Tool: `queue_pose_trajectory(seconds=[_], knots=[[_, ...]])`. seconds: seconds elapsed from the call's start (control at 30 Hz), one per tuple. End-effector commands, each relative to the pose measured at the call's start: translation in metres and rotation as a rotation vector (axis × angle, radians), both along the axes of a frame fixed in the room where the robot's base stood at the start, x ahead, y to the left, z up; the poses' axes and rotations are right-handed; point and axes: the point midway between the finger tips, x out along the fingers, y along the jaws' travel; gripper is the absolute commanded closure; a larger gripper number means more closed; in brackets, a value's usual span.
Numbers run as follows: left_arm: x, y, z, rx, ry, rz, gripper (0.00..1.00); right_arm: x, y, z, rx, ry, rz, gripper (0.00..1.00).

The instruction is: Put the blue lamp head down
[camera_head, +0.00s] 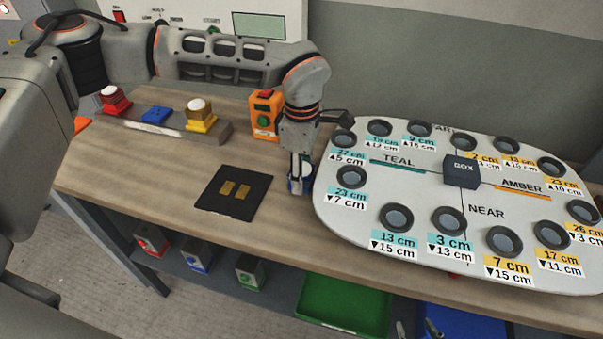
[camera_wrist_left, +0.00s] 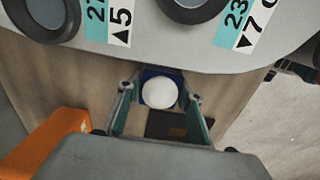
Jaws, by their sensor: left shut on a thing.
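My left gripper (camera_head: 301,178) is shut on the blue lamp head (camera_head: 295,187), which has a blue body and a white dome. It hangs upright between the board's left edge and the black mat (camera_head: 213,198) with two gold pads. Whether its underside touches the table cannot be told. In the left wrist view, the white dome of the lamp head (camera_wrist_left: 159,93) sits between the two fingers (camera_wrist_left: 160,103). Two fingertips of what looks like my right gripper (camera_head: 417,329) show at the bottom edge, apart and empty; the rest is cut off.
A grey rack (camera_head: 175,127) holds a red lamp (camera_head: 114,99), a bare blue base (camera_head: 156,114) and a yellow lamp (camera_head: 201,113). An orange box (camera_head: 266,114) stands behind my gripper. The labelled board (camera_head: 440,205) fills the right. Table (camera_head: 150,170) is clear left of the mat.

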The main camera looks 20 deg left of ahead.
Motion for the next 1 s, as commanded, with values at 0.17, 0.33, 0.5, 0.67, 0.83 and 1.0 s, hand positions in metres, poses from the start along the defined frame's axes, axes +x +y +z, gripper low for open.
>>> queue_pose_trajectory(seconds=[0.17,0.33,0.5,0.67,0.83,1.0], knots=[[0.000,0.000,-0.003,0.000,0.001,0.000,0.48,0.000,0.000,-0.001,0.000,0.001,0.000,0.60],[0.000,0.000,-0.003,0.000,0.001,0.000,0.48,0.000,0.000,-0.001,0.000,0.001,0.000,0.60],[0.000,0.000,-0.001,0.000,0.000,0.000,0.48,0.000,0.000,-0.001,0.000,0.001,0.000,0.60],[0.001,0.000,0.012,0.000,-0.001,0.001,0.48,0.000,0.000,-0.001,0.000,0.001,0.000,0.60],[0.001,0.000,0.044,-0.001,-0.004,0.001,0.48,-0.001,0.000,-0.004,-0.001,0.002,0.000,0.60],[0.001,0.000,0.079,0.000,-0.003,0.002,0.48,-0.001,0.000,-0.006,-0.001,0.003,0.000,0.60]])
